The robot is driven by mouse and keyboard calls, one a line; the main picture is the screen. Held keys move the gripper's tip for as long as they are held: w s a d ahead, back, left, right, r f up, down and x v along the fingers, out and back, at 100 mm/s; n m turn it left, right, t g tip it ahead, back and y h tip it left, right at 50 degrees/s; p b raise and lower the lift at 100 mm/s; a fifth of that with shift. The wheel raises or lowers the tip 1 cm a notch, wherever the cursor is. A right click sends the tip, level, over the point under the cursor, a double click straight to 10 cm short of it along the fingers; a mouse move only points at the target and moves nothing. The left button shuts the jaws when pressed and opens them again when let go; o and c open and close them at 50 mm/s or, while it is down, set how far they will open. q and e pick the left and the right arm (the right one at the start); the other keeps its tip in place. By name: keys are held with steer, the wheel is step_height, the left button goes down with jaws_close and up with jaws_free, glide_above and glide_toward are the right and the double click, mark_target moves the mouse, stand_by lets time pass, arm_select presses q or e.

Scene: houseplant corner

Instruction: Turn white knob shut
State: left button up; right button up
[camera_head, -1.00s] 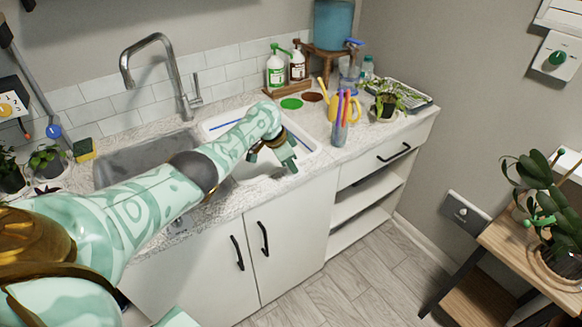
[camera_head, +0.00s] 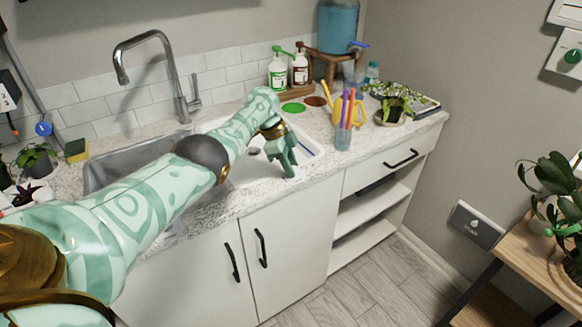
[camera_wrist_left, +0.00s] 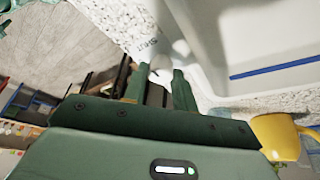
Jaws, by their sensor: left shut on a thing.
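My left gripper (camera_head: 289,168) reaches over the sink, its green fingers pointing down at the counter's front edge. In the left wrist view its two fingers (camera_wrist_left: 160,88) are closed around a small pale piece, which looks like the white knob (camera_wrist_left: 161,76). In the head view the knob is hidden behind the gripper. My right gripper is not in view.
The faucet (camera_head: 172,65) rises behind my arm. White cabinet doors (camera_head: 285,245) lie below; the floor in front is clear.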

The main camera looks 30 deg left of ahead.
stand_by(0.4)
arm_select(q)
steer(key=o, duration=1)
steer(key=p+v, duration=0.6)
steer(key=v, duration=1)
steer(key=shift+w+r, duration=0.1)
steer(key=shift+r, duration=0.05)
